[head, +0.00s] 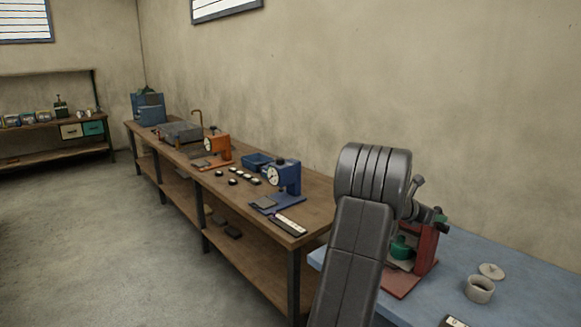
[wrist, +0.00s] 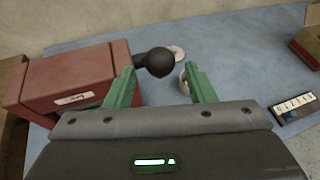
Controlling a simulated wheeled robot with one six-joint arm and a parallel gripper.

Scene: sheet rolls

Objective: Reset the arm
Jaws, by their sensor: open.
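My gripper (wrist: 161,84) has two green fingers, spread apart with nothing between them, in the wrist view. It is above the blue-topped table, close to a red machine (wrist: 75,85) on its left. A dark round knob (wrist: 159,62) shows just beyond the fingertips; I cannot tell whether it touches them. In the head view my dark grey arm (head: 360,225) rises in front of the red machine (head: 424,255) and hides part of it. The gripper's fingers are mostly hidden there.
The blue table (head: 450,260) holds a pale ring-shaped roll (head: 479,289), a flat disc (head: 491,270) and a number plate (wrist: 295,107). A cardboard box (wrist: 308,38) stands at right. Open floor lies left.

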